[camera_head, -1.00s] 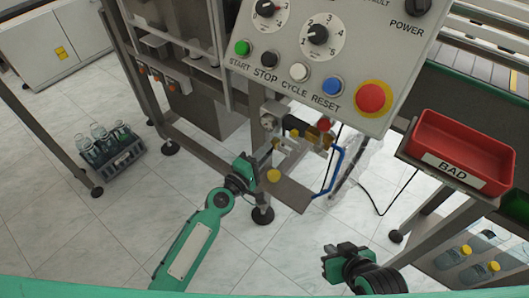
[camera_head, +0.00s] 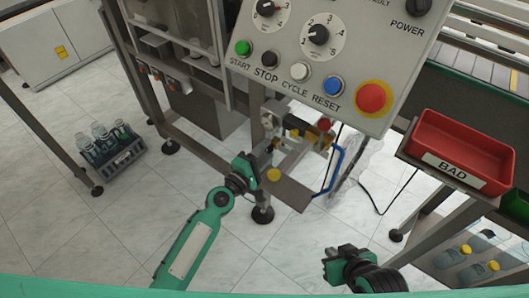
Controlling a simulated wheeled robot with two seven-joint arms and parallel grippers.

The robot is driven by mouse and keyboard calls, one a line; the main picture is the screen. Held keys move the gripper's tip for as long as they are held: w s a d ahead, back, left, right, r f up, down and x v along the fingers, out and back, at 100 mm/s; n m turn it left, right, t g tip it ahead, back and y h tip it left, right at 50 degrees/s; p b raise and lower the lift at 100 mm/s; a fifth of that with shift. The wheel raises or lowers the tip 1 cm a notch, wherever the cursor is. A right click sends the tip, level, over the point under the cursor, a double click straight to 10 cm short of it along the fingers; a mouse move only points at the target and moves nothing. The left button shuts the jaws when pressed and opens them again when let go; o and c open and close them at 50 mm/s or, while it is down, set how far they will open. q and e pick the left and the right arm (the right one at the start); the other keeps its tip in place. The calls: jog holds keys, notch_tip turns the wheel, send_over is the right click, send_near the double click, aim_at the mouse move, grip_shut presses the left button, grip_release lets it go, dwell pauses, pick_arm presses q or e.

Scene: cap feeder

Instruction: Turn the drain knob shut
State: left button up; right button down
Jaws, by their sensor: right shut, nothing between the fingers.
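A small air unit (camera_head: 304,134) with brass-coloured parts hangs on the machine frame below the control panel. A red knob (camera_head: 324,124) sits at its upper right. A round yellow knob (camera_head: 274,175) is lower down at its left. I cannot tell for sure which of these is the drain knob. My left gripper (camera_head: 261,163) is just left of the yellow knob, close to it. Its fingers are small and partly hidden, so contact and opening are unclear. My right gripper (camera_head: 329,264) is shut and empty, low in the view, well away from the air unit.
The control panel (camera_head: 290,90) overhangs the air unit. A blue hose (camera_head: 336,172) curves down at the unit's right. A red BAD bin (camera_head: 459,148) stands on the right. A crate of bottles (camera_head: 111,152) is on the floor at left. The floor between my grippers is clear.

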pick_arm(q)
jog(key=shift+s+a, duration=0.15)
jog(key=shift+s, duration=0.05)
jog(key=b+v, duration=0.2)
jog(key=v, duration=1.1)
jog(key=shift+s+b, duration=0.15)
jog(key=shift+b, duration=0.15)
pick_arm(e)
jog(key=shift+w+a+t+y, duration=0.4)
jog(key=shift+a+t, duration=0.15)
jog(key=shift+a, duration=0.3)
jog(key=shift+w+a+t+y, duration=0.4)
jog(key=shift+a+t, duration=0.2)
jog(key=shift+a, duration=0.2)
jog(key=shift+w+a+t+y, duration=0.3)
jog(key=shift+w+a+t, duration=0.2)
jog(key=shift+a, duration=0.35)
